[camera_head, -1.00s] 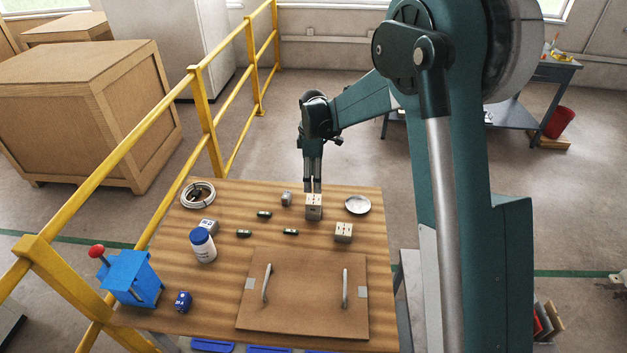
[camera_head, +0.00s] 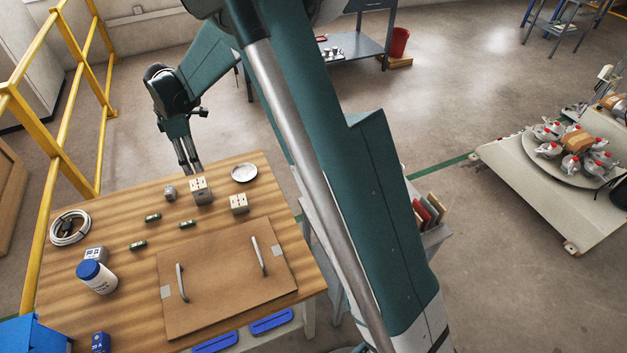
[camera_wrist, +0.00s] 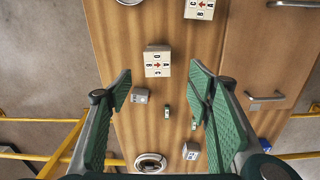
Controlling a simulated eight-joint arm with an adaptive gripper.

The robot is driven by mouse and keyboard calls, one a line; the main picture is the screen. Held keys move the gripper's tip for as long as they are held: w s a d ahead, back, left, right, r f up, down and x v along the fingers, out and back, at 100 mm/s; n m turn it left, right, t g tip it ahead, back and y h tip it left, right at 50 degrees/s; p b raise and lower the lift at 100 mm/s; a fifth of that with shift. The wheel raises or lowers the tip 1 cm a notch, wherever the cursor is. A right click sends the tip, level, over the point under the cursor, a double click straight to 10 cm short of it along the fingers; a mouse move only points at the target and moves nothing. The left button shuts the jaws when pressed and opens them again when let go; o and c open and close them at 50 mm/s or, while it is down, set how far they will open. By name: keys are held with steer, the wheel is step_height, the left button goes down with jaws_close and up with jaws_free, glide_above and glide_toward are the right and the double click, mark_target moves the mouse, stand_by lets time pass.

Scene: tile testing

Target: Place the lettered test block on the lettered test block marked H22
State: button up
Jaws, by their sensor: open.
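A pale block (camera_head: 201,191) with dark marks stands on the table just beyond the board. It looks taller than the other lettered block and may be two stacked; I cannot tell. It also shows in the wrist view (camera_wrist: 157,62), with letters and a red arrow on its top. A second lettered block (camera_head: 238,204) stands to its right, nearer the board; the wrist view shows it at the top edge (camera_wrist: 199,8). No H22 mark is legible. My gripper (camera_head: 191,171) is open and empty, pointing down, just above and behind the tall block, apart from it.
A small grey block (camera_head: 170,193), small green parts (camera_head: 153,217), and a metal dish (camera_head: 244,173) lie nearby. A handled board (camera_head: 225,275) covers the front. A blue-capped bottle (camera_head: 97,277) and cable coil (camera_head: 70,228) stand left. A yellow railing (camera_head: 65,110) runs beyond the left edge.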

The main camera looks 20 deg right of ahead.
steer(key=s+d+r+m+t, duration=0.3)
steer(key=s+d+r+m, duration=0.5)
steer(key=s+d+r, duration=0.9)
steer(key=s+d+m+t, duration=0.2)
steer(key=s+d+m, duration=0.2)
steer(key=s, duration=0.8)
steer(key=s+d+m+t, duration=0.2)
steer(key=s+d+m, duration=0.3)
steer(key=s, duration=0.7)
steer(key=shift+s+d+r, duration=0.15)
steer(key=shift+d+r, duration=0.2)
steer(key=shift+d, duration=0.45)
